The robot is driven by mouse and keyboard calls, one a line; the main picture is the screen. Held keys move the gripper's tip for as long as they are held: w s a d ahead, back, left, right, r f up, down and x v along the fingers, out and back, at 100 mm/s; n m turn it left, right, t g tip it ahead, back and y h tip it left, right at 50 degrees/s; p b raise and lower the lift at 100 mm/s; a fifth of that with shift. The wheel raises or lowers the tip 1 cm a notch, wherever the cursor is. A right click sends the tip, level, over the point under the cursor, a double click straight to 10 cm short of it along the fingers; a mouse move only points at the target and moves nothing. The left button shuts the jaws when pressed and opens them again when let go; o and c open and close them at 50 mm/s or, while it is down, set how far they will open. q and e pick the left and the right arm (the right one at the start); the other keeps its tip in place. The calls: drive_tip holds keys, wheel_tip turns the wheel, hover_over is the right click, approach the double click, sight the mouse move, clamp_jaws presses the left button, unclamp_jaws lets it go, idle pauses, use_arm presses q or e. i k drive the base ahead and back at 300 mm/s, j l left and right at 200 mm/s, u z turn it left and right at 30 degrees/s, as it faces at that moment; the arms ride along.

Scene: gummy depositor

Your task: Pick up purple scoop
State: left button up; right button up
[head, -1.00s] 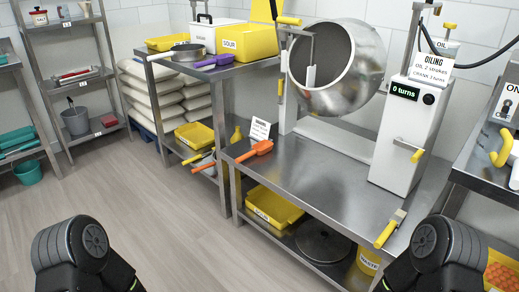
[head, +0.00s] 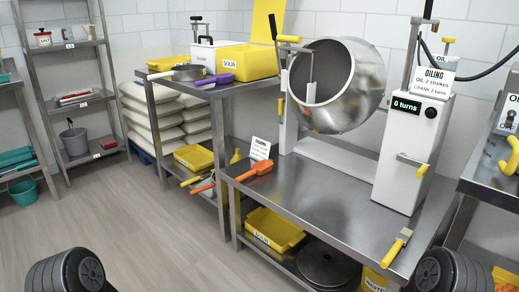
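The purple scoop (head: 217,79) lies on the top of the left steel table (head: 195,91), near its front edge. It is in front of the yellow SOUR bin (head: 248,62) and right of a metal pan (head: 187,73). Only dark rounded parts of my arms show at the bottom left and bottom right of the head view. Both of my grippers are out of view, well away from the scoop.
An orange scoop (head: 262,168) lies on the lower steel bench (head: 310,200), beside a small sign card (head: 260,149). A tilted steel drum (head: 336,85) and the white OILING machine (head: 409,150) stand on it. The floor (head: 140,230) at left is clear.

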sight(225, 78)
drive_tip(key=i+j, duration=0.25)
drive_tip(key=j, duration=0.15)
drive_tip(key=i+j, duration=0.55)
drive_tip(key=j, duration=0.2)
